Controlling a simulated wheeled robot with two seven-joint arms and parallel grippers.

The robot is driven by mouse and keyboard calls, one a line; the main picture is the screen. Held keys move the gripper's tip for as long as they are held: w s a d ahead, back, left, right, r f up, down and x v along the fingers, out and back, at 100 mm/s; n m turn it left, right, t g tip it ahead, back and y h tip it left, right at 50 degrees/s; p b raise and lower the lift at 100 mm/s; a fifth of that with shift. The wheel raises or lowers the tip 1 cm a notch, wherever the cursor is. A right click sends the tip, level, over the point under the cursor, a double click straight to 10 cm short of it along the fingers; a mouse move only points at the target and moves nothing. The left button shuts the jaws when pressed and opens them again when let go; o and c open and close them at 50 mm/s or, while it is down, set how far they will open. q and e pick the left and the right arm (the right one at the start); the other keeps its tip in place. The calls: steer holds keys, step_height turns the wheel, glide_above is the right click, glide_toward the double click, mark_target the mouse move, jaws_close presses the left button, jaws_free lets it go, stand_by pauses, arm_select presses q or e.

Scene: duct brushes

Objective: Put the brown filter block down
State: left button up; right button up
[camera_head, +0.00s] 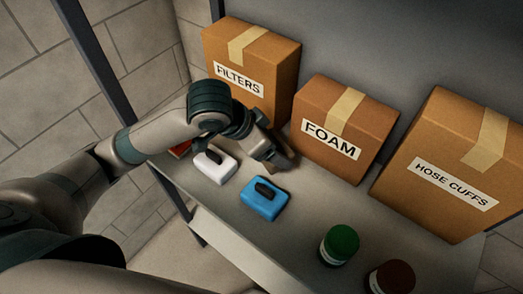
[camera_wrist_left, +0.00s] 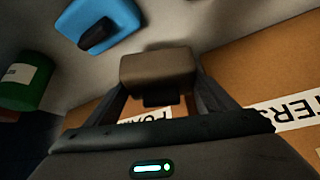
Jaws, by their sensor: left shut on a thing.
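The brown filter block (camera_wrist_left: 158,66) is between the fingers of my left gripper (camera_wrist_left: 160,88), with a dark part under it, in the left wrist view. In the head view my left gripper (camera_head: 276,158) points down over the shelf, in front of the gap between the FILTERS and FOAM boxes and behind the blue block. There the brown block is mostly hidden by the gripper. I cannot tell whether it touches the shelf (camera_head: 235,215). My right gripper is not in view.
A blue block (camera_head: 271,205) and a white block (camera_head: 214,171), both with black handles, sit near the gripper. A red thing (camera_head: 181,149) is partly hidden. FILTERS (camera_head: 262,60), FOAM (camera_head: 355,115) and HOSE CUFFS (camera_head: 440,150) boxes stand behind. Green (camera_head: 341,241) and dark red (camera_head: 391,277) jars stand right.

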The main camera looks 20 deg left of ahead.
arm_select(q)
steer(key=a, duration=0.1)
steer(key=w+a+f, duration=0.1)
steer(key=a+f, duration=0.1)
steer(key=shift+w+a+f+p, duration=0.2)
steer(key=shift+w+a+p, duration=0.1)
steer(key=shift+w, duration=0.05)
step_height(320, 180, down, 3)
steer(key=shift+s+f+p, duration=0.1)
steer(key=shift+f+p, duration=0.05)
steer(key=shift+p, duration=0.45)
steer(key=shift+f, duration=0.35)
steer(key=o, duration=1.1)
steer(key=shift+f, duration=0.1)
steer(key=shift+c, duration=0.2)
